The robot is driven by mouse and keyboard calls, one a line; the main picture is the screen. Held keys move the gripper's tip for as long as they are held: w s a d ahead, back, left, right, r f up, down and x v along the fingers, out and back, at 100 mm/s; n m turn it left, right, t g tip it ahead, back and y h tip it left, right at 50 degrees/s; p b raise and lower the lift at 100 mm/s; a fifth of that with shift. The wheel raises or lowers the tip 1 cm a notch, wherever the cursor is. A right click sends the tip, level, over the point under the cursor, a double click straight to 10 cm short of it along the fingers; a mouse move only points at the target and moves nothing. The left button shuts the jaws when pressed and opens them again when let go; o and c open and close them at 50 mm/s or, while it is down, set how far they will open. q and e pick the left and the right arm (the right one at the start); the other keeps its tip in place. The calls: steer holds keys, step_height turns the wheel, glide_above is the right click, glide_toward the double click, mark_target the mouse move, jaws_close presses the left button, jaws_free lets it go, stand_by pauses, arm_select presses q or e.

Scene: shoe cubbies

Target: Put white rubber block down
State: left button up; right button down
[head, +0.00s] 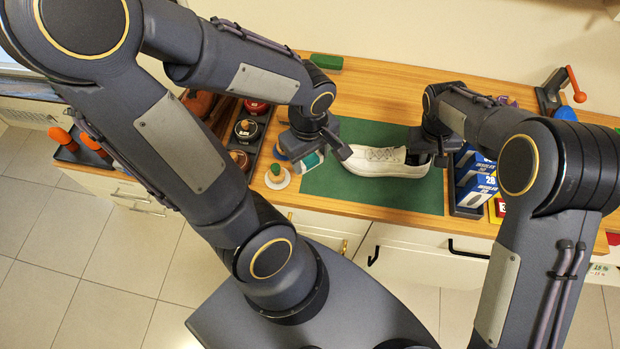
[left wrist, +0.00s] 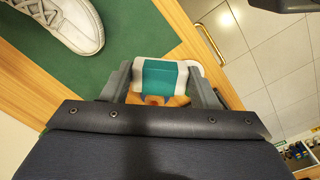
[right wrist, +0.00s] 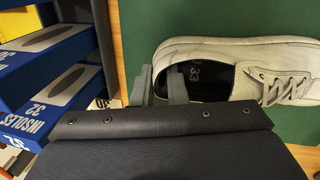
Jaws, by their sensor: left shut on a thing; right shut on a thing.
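The white rubber block (left wrist: 165,73) has a teal band around its middle. My left gripper (head: 327,158) is shut on it; in the left wrist view the fingers (left wrist: 165,88) clasp its two sides. In the head view the block (head: 310,161) shows beside the left edge of the green mat (head: 345,200). Whether it touches the surface I cannot tell. A white shoe (head: 372,162) lies on the mat, toe to the left. My right gripper (right wrist: 168,85) is shut on the shoe's heel edge, one finger inside the opening; in the head view the arm partly hides the heel.
A round white dish (head: 277,178) with a wooden-topped item sits left of the mat. A rack of shoe-polish tins (head: 246,130) stands further left. Blue insole boxes (head: 474,180) stand right of the shoe. The mat's front part is clear.

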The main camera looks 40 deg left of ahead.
arm_select(q)
step_height(320, 180, down, 9)
steer(key=shift+f, duration=0.15)
stand_by(0.4)
steer(key=shift+s+f, duration=0.1)
steer(key=shift+f, duration=0.05)
steer(key=o, duration=1.1)
